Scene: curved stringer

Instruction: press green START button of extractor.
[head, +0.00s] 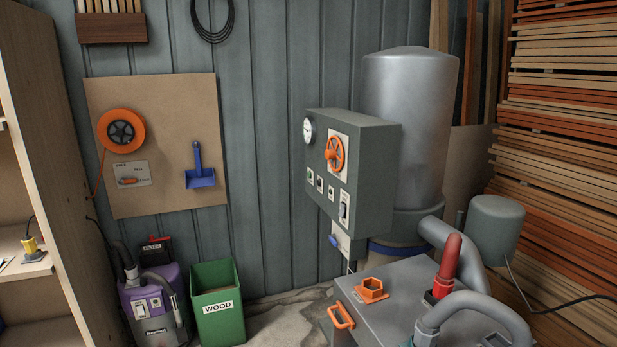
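The extractor's grey control box (357,167) is at the middle of the head view, in front of a tall metal cylinder (408,125). Its front carries a round white gauge (308,131), an orange handwheel (335,154) and a white-plated rocker switch (344,206). Below the wheel is a row of small plates with buttons. The leftmost plate (310,174) seems to have a greenish button, but it is too small to read a START label. Neither of my grippers is in view.
A grey machine top (400,290) with an orange hexagonal part (371,290), an orange handle (341,315) and thick hoses (470,310) stands below the box. A green WOOD bin (217,305) and a purple vacuum (153,305) stand left. Stacked boards (560,130) fill the right.

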